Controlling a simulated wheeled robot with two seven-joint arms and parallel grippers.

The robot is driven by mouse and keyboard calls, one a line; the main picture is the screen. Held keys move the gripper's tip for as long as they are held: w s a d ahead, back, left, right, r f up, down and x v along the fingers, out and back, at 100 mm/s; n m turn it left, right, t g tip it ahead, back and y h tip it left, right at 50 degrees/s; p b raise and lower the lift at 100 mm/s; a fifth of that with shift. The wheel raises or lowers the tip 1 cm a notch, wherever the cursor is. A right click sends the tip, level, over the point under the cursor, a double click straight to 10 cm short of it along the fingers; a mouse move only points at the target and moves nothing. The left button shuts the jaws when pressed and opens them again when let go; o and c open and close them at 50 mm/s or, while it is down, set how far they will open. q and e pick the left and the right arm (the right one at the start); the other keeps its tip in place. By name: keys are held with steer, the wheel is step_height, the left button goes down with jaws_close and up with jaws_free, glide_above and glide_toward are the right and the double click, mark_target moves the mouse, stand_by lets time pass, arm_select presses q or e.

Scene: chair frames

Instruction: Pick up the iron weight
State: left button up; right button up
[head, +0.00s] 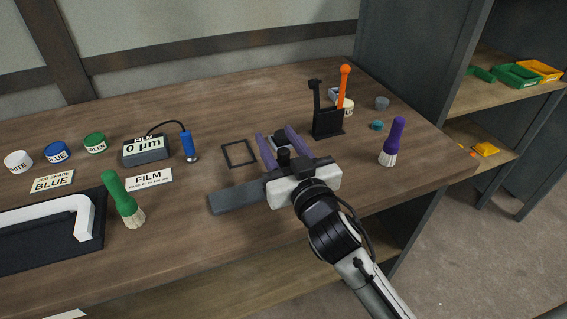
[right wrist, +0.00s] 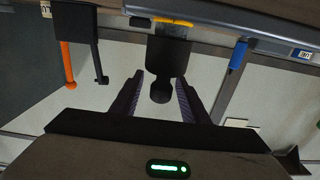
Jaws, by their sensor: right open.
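The iron weight (right wrist: 167,57) is a dark cylinder with a narrower neck and round knob, seen upside down in the right wrist view. It shows between and slightly beyond the fingers of my right gripper (right wrist: 160,76). The fingers are open, with gaps at the knob's sides, and it looks ungripped. In the head view my right gripper (head: 279,132) reaches over the table with its purple-faced fingers spread. The weight is largely hidden there by the fingers and gripper body. My left gripper is not in view.
A black holder (head: 327,122) with an orange-handled tool (head: 344,88) stands behind right of the gripper. A purple brush (head: 393,141) stands to the right. A dark frame (head: 238,153), the film gauge (head: 145,149) and its blue probe (head: 188,145) are left. A grey bar (head: 236,196) lies in front.

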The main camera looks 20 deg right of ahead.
steer(key=shift+w, duration=0.4)
jaws_close()
steer(key=shift+r, duration=0.1)
